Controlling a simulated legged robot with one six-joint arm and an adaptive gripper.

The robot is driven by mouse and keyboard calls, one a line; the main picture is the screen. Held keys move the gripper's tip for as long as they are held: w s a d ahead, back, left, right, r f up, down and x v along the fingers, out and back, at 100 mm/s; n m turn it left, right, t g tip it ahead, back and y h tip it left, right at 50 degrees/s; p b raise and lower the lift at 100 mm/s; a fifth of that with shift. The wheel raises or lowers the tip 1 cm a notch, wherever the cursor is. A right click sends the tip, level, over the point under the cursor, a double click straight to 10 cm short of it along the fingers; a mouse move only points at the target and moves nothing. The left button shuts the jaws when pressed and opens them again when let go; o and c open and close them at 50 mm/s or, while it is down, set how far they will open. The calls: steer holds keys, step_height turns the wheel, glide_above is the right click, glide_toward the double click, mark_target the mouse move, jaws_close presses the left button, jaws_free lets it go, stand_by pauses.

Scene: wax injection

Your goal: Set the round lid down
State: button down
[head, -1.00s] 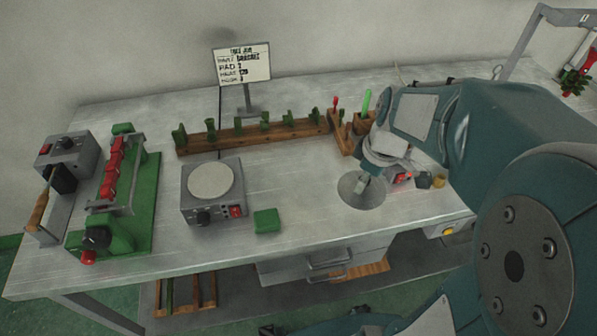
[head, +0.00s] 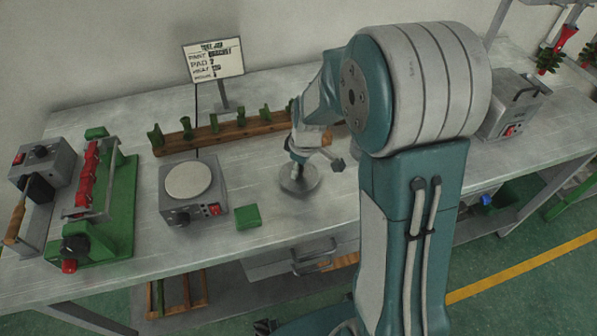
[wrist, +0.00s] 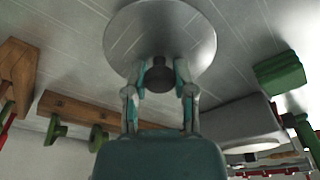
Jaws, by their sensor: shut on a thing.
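The round lid (head: 299,181) is a grey metal disc with a dark knob on top. In the head view it is level, at or just above the bench top (head: 262,262); I cannot tell if it touches. My gripper (head: 299,156) points down and is shut on the knob. In the wrist view my gripper (wrist: 159,85) has a finger on each side of the dark knob, and the lid (wrist: 165,30) spreads beyond it, partly out of frame. The lid's underside is hidden.
A grey box with a pale round plate (head: 189,181) and a green block (head: 248,216) stand left of the lid. A wooden rack with green pieces (head: 215,137) and a sign (head: 213,61) are behind. A green-based fixture (head: 100,205) is far left.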

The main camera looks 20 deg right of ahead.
steer(key=shift+a+f, duration=0.1)
steer(key=shift+f, duration=0.7)
steer(key=shift+a+f, duration=0.2)
steer(key=shift+a, duration=0.2)
steer(key=shift+c, duration=2.4)
jaws_free()
steer(key=shift+o, duration=0.2)
steer(key=shift+d, duration=0.3)
steer(key=shift+r, duration=0.1)
